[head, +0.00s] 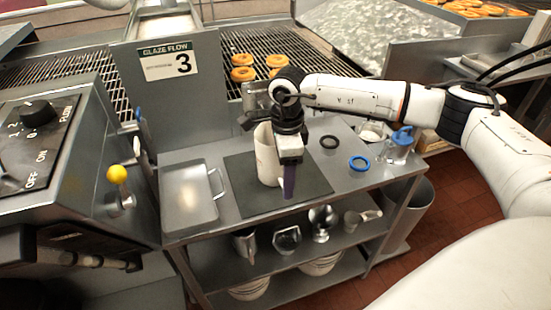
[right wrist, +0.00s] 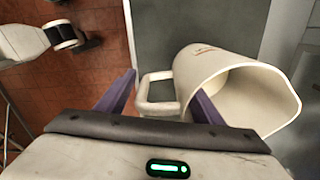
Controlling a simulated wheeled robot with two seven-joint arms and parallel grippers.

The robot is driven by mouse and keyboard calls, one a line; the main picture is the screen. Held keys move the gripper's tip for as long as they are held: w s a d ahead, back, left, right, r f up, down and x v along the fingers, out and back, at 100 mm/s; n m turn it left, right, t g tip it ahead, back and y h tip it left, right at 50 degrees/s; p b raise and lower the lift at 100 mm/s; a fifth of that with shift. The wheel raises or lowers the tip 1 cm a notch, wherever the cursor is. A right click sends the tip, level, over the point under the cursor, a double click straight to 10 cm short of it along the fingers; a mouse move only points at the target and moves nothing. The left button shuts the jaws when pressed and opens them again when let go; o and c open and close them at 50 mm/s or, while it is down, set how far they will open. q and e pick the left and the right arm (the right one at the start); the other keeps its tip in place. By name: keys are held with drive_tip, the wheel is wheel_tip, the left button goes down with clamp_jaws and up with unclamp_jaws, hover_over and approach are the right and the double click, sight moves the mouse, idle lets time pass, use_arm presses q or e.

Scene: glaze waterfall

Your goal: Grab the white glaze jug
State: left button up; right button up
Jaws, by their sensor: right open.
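The white glaze jug (head: 266,155) stands on the dark mat (head: 241,191) on the steel table, partly hidden behind my right gripper (head: 288,180) in the head view. In the right wrist view the jug (right wrist: 215,62) lies at the right, its mouth toward the lower right and its handle (right wrist: 145,95) toward the left. My right gripper (right wrist: 158,95) is open there. Its two purple fingers are on either side of the handle, which shows between them. I cannot tell whether a finger touches the jug. My left gripper is not in view.
A metal tray (head: 188,203) sits left of the mat. A black ring (head: 329,142), a blue ring (head: 359,163) and a blue-topped container (head: 398,145) are to the right. The lower shelf (head: 290,268) holds metal vessels.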

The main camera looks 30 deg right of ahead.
drive_tip(key=shift+f, duration=0.25)
clamp_jaws()
drive_tip(key=shift+r, duration=0.15)
drive_tip(key=shift+r+b, duration=0.55)
drive_tip(key=shift+r, duration=4.4)
